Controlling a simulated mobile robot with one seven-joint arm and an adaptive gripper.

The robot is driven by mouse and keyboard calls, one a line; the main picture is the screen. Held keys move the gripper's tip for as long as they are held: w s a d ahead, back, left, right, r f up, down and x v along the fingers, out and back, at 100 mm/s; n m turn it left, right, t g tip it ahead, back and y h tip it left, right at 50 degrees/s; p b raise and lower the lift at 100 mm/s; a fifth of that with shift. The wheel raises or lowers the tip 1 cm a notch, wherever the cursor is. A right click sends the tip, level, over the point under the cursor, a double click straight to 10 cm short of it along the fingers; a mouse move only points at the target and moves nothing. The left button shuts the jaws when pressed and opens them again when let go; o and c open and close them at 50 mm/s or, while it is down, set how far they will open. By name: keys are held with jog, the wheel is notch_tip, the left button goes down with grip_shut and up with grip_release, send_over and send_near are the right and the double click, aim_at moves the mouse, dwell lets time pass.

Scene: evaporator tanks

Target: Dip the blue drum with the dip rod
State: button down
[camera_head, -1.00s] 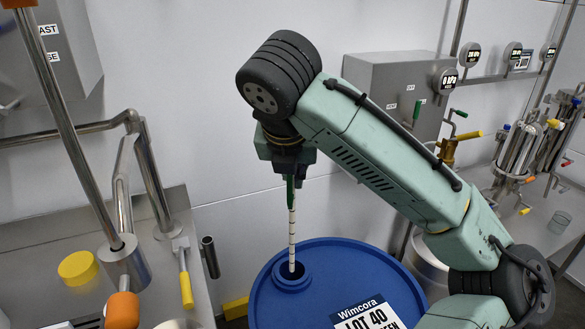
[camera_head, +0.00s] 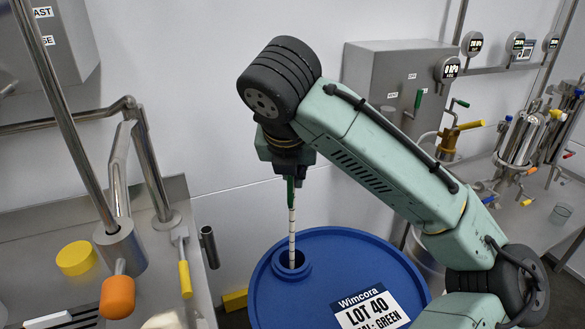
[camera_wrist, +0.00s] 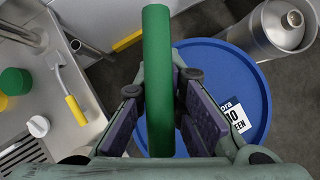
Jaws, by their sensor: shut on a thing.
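The blue drum (camera_head: 335,250) stands below my arm, with a white label reading "Wimcora LOT 40" and "GREEN" on its lid. The drum also shows in the wrist view (camera_wrist: 215,62). My gripper (camera_head: 290,178) is above the drum's round raised opening (camera_head: 277,271), shut on the dip rod's green handle (camera_wrist: 158,85). The dip rod (camera_head: 292,230) is white with dark marks and hangs about upright. Its lower end goes into the opening and is hidden there, so its depth cannot be told.
A metal bench at left holds a yellow cap (camera_head: 76,258), pipes, an orange-tipped lever (camera_head: 117,297) and a yellow-handled tool (camera_head: 184,275). A grey wall box (camera_head: 400,85), gauges and a brass valve (camera_head: 449,143) are behind and to the right. A steel vessel (camera_wrist: 265,28) stands beside the drum.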

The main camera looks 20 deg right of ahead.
aim_at(292, 222)
jog(key=shift+f+b, duration=0.3)
jog(key=shift+f, duration=0.4)
jog(key=shift+p, duration=0.5)
dwell(0.7)
jog(key=shift+f, duration=0.2)
jog(key=shift+f+b, duration=1.9)
jog(key=shift+f, duration=0.9)
dwell(0.9)
jog(key=shift+f+b, duration=1.6)
jog(key=shift+f, duration=1.05)
